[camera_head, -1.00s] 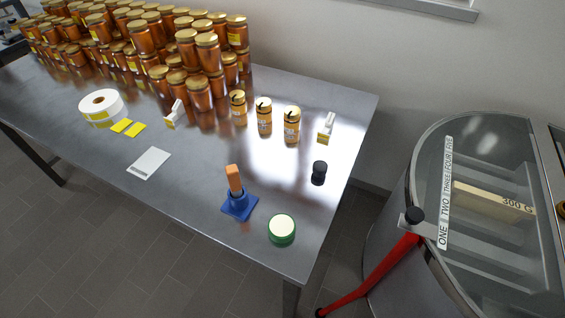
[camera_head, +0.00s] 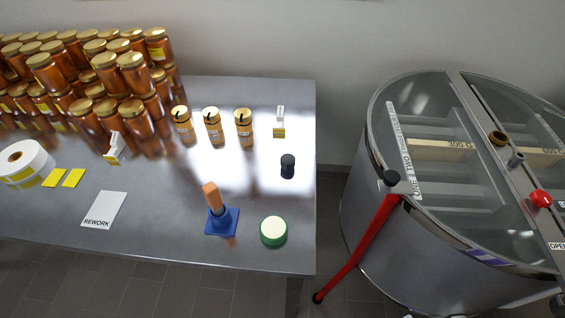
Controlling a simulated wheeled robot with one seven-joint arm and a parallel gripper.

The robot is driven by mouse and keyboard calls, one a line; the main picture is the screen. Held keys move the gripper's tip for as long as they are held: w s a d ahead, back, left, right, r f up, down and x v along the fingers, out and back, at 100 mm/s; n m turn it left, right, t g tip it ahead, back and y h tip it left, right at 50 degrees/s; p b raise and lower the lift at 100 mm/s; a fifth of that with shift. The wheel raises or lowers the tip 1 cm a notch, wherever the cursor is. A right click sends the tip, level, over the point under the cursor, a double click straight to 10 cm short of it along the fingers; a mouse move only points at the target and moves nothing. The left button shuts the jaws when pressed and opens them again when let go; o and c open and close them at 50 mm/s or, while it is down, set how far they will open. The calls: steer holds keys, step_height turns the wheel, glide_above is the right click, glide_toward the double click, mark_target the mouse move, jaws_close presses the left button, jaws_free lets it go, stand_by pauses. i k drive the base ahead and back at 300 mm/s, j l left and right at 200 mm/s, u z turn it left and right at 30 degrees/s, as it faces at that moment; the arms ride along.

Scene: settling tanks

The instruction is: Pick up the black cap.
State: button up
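A small black cylinder (camera_head: 288,166), which looks like the black cap, stands upright on the steel table (camera_head: 150,238) near its right edge. My gripper is not in view.
Near the cylinder are a green-rimmed round tin (camera_head: 273,231), a blue stand (camera_head: 222,221) with an orange block, and a small white-yellow holder (camera_head: 279,122). Several honey jars (camera_head: 135,75) stack at the left. The round tank (camera_head: 450,235) stands right, its red bar (camera_head: 360,245) sloping down.

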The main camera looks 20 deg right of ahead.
mark_target(287, 161)
steer(key=i+j+z, duration=0.15)
steer(key=j+z, duration=0.25)
steer(key=j, duration=0.5)
steer(key=j+z, duration=0.35)
steer(key=j, duration=0.6)
